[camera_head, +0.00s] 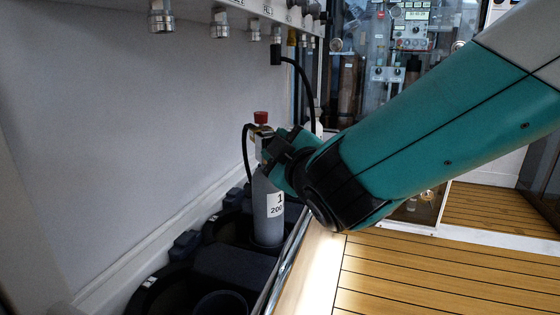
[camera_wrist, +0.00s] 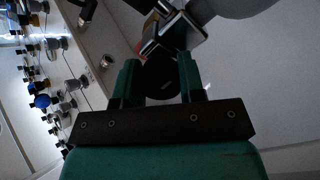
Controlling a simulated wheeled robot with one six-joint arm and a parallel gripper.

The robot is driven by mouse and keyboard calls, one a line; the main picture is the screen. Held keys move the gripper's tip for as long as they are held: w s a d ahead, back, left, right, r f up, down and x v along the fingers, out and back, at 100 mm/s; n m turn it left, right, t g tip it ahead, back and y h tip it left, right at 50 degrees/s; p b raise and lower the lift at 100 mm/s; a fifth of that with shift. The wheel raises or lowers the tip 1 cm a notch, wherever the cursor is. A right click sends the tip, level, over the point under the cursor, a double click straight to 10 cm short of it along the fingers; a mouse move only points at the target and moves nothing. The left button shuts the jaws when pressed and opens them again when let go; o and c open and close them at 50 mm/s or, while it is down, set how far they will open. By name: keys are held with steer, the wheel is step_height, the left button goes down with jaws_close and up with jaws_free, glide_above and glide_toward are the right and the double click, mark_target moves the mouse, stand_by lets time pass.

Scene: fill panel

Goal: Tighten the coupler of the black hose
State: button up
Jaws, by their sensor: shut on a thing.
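A grey cylinder (camera_head: 268,215) labelled 1 and 200 stands upright, with a red knob (camera_head: 260,117) on its valve. The black hose (camera_head: 308,85) hangs from a fitting under the panel and passes behind my arm. A black hose stretch (camera_head: 245,150) also curves down left of the valve; I cannot tell whether they join. My gripper (camera_head: 270,150) is at the valve's right side. In the wrist view, my gripper (camera_wrist: 160,80) is shut on a round black part, the coupler (camera_wrist: 161,80), in front of the metallic valve body (camera_wrist: 178,32). The coupler's threads are hidden.
The panel (camera_head: 235,15) has several metal fittings above the cylinder. Dark holders (camera_head: 235,265) with round openings stand around the cylinder's base. A metal rail (camera_head: 285,262) runs beside them. The wooden floor (camera_head: 420,270) at right is clear. A glass cabinet (camera_head: 385,60) stands behind.

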steer(key=m+b, duration=0.2)
steer(key=m, duration=0.1)
steer(key=m+b, duration=0.1)
steer(key=b, duration=0.1)
steer(key=shift+f+m, duration=0.25)
steer(key=shift+m, duration=0.15)
steer(key=m+b, duration=0.3)
steer(key=shift+m, duration=0.4)
steer(key=m+b, duration=0.3)
steer(key=m, duration=0.1)
steer(key=shift+a, duration=0.1)
steer(key=shift+r+m+b, duration=0.1)
steer(key=shift+m+b, duration=1.35)
steer(key=shift+m, duration=0.95)
steer(key=o, duration=0.9)
steer(key=shift+s+r, duration=0.15)
